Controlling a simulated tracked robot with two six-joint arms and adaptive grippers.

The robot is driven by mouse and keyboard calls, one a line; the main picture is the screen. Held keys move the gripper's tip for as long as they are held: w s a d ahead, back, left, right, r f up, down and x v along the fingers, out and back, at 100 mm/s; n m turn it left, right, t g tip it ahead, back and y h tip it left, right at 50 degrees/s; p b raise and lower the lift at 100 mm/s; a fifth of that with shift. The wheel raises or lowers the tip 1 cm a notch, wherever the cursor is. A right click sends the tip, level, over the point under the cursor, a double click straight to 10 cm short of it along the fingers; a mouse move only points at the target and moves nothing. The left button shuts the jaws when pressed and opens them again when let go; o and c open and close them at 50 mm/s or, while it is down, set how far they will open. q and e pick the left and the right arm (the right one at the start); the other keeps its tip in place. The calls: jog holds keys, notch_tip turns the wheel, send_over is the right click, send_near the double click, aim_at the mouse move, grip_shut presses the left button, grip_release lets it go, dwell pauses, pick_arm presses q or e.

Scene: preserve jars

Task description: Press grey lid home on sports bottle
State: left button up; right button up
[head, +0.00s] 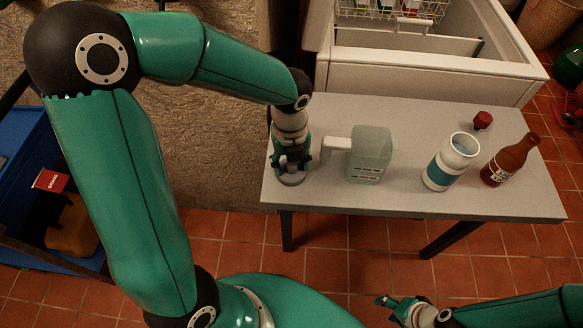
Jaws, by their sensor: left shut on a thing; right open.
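My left gripper (291,160) points down at the left end of the grey table (410,202). It is shut on a round grey lid (291,179), which is at or just above the tabletop; I cannot tell which. A white bottle with a teal band (450,163), which looks like the sports bottle, stands upright with an open mouth towards the right of the table, well apart from the lid. My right gripper (388,302) is open and empty, low in front of the table at the bottom of the view.
A translucent jug (371,155) with its handle to the left stands between the lid and the white bottle. A brown bottle (510,160) and a small red cap (482,120) are at the right. A white open chest (420,75) borders the table's back.

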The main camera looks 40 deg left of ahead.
aim_at(291, 164)
pick_arm(q)
jog(key=shift+s+d+f, duration=0.1)
jog(key=shift+s+f, duration=0.1)
jog(key=shift+f, duration=0.1)
jog(key=shift+w+r, duration=0.1)
jog(key=shift+r, duration=0.4)
grip_shut()
notch_tip(291, 164, up, 19)
jog(key=p, duration=0.3)
jog(key=shift+w+r, duration=0.1)
